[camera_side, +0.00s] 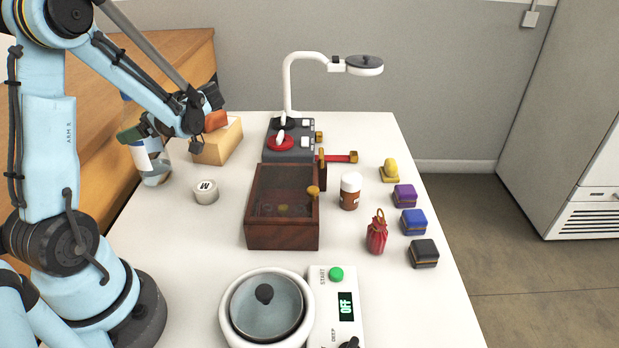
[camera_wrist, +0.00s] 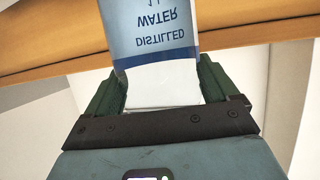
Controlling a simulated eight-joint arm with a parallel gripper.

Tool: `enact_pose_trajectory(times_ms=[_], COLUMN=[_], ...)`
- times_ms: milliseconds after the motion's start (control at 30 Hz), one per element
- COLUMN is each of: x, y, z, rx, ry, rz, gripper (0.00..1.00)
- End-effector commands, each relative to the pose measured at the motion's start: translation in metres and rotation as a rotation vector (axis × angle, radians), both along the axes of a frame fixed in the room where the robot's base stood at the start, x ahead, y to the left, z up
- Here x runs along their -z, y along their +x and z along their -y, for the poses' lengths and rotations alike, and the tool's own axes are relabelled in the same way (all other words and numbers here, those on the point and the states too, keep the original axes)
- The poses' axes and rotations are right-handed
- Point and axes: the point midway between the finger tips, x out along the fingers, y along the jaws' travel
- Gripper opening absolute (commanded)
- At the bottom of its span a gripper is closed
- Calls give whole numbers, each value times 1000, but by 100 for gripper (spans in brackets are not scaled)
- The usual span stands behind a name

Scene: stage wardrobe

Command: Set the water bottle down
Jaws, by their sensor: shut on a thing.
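The water bottle (camera_side: 154,166) is a clear bottle with a white and blue label, upright at the left edge of the white table in the side view. In the wrist view the bottle (camera_wrist: 155,40) fills the space between the green fingers, its "DISTILLED WATER" label appearing upside down. My gripper (camera_side: 136,132) is shut on the bottle's upper part; it also shows in the wrist view (camera_wrist: 162,82). My arm hides part of the bottle. I cannot tell whether its base touches the table.
A round white tin (camera_side: 206,192) marked M and a light wooden box (camera_side: 217,145) are near the bottle. A dark wooden case (camera_side: 283,236) stands mid-table. A lamp-like device (camera_side: 290,140), a brown jar (camera_side: 349,194) and a lidded pot (camera_side: 265,308) stand around it.

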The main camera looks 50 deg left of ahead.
Motion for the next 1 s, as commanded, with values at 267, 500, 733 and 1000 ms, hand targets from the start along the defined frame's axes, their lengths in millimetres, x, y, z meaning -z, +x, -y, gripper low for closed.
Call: enact_pose_trajectory(times_ms=[267,500,733,1000], x=[5,7,8,1], y=[0,0,0,7], z=[0,0,0,8], rx=[0,0,0,4], ry=[5,5,0,0], rz=[-2,-2,0,0], gripper=[7,7,100,100])
